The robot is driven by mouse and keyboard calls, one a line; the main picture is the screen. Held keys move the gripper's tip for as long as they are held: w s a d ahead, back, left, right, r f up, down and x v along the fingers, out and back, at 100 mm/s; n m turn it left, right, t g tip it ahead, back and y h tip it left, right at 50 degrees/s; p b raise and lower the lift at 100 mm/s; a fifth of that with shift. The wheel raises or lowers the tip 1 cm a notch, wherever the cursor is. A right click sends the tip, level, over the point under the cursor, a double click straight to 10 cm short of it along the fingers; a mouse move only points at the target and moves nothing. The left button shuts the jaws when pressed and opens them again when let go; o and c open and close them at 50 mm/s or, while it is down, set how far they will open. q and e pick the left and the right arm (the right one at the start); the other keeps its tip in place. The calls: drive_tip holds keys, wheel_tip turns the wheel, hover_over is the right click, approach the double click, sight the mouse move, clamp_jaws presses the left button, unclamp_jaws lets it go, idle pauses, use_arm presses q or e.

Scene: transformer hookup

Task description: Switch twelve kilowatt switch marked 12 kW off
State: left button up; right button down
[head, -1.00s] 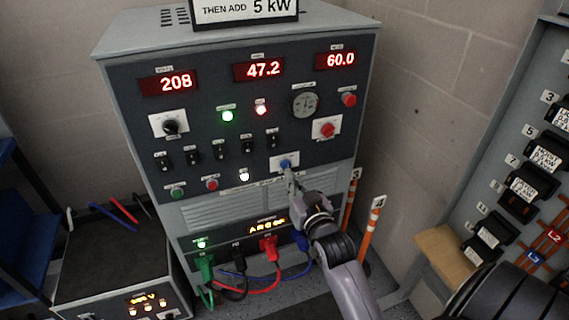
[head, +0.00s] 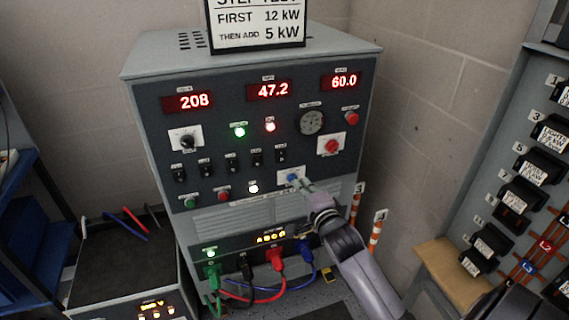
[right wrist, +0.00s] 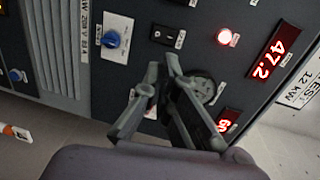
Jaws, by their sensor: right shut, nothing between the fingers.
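The load bank panel (head: 250,130) carries a row of small black rocker switches, including a left one (head: 179,173), a middle one (head: 231,160) and the rightmost one (head: 281,156). Their labels are too small to read, so I cannot tell which is marked 12 kW. One black rocker switch (right wrist: 167,37) shows in the right wrist view, beside a blue knob (right wrist: 111,39). My right gripper (head: 302,184) is shut and empty, close to the blue knob's right side; I cannot tell whether it touches. It also shows in the right wrist view (right wrist: 162,70). My left gripper is out of view.
Red displays (head: 270,91) read 208, 47.2 and 60.0. A lit green lamp (head: 239,131) and red lamp (head: 270,126) sit below. Coloured plugs and cables (head: 275,258) fill the bottom. A sign (head: 258,30) reads first 12 kW, then add 5 kW. A breaker panel (head: 530,180) stands at right.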

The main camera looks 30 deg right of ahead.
sight(282, 159)
idle(0.4)
drive_tip(key=p+x, duration=0.1)
drive_tip(key=x, duration=1.3)
